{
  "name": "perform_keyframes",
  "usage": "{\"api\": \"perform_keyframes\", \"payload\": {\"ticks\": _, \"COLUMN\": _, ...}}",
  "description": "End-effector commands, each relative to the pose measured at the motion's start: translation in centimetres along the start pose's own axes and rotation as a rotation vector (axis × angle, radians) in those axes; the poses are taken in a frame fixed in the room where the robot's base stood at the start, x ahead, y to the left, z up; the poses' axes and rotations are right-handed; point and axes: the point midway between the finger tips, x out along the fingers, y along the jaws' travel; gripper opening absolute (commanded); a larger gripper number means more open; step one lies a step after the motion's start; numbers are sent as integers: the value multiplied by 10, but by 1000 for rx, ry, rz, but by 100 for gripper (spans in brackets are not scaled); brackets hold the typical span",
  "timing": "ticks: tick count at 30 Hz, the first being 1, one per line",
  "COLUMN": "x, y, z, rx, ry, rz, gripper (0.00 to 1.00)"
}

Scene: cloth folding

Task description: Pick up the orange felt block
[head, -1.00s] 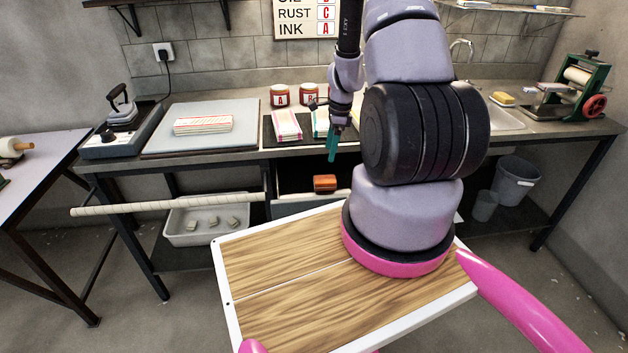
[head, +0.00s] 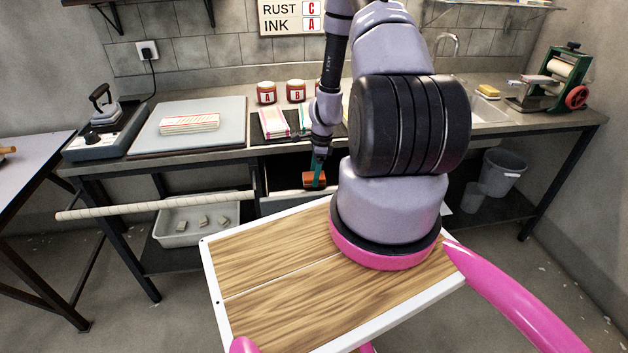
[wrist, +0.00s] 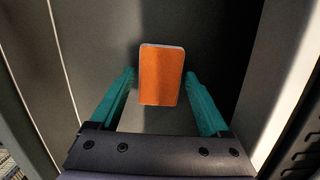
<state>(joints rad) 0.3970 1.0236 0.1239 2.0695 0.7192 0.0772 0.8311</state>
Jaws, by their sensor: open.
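The orange felt block (head: 308,181) lies in an open drawer (head: 290,199) under the worktop. In the wrist view the orange felt block (wrist: 161,76) lies on the dark drawer floor, its orange face toward the camera. My gripper (head: 317,182) reaches down over the drawer and partly covers the block in the head view. In the wrist view the teal fingers of my gripper (wrist: 160,78) are open, one on each side of the block. A gap shows between each finger and the block. I cannot tell the exact height of the fingertips above the drawer floor.
Drawer walls stand on both sides of my gripper, with the worktop edge (head: 200,160) close behind it. Jars A (head: 266,93) and B (head: 296,91) and folded cloths (head: 275,124) stand above. A pale roller bar (head: 150,206) and a grey tray (head: 190,222) lie left.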

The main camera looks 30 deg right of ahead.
Motion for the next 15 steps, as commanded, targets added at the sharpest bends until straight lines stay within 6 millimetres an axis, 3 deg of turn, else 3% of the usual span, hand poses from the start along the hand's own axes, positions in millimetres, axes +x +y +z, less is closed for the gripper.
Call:
{"api": "perform_keyframes", "payload": {"ticks": 5, "x": 0, "y": 0, "z": 0, "rx": 0, "ry": 0, "rz": 0, "gripper": 80}}
{"api": "perform_keyframes", "payload": {"ticks": 10, "x": 0, "y": 0, "z": 0, "rx": 0, "ry": 0, "rz": 0, "gripper": 15}}
{"api": "perform_keyframes", "payload": {"ticks": 11, "x": 0, "y": 0, "z": 0, "rx": 0, "ry": 0, "rz": 0, "gripper": 10}}
{"api": "perform_keyframes", "payload": {"ticks": 15, "x": 0, "y": 0, "z": 0, "rx": 0, "ry": 0, "rz": 0, "gripper": 10}}
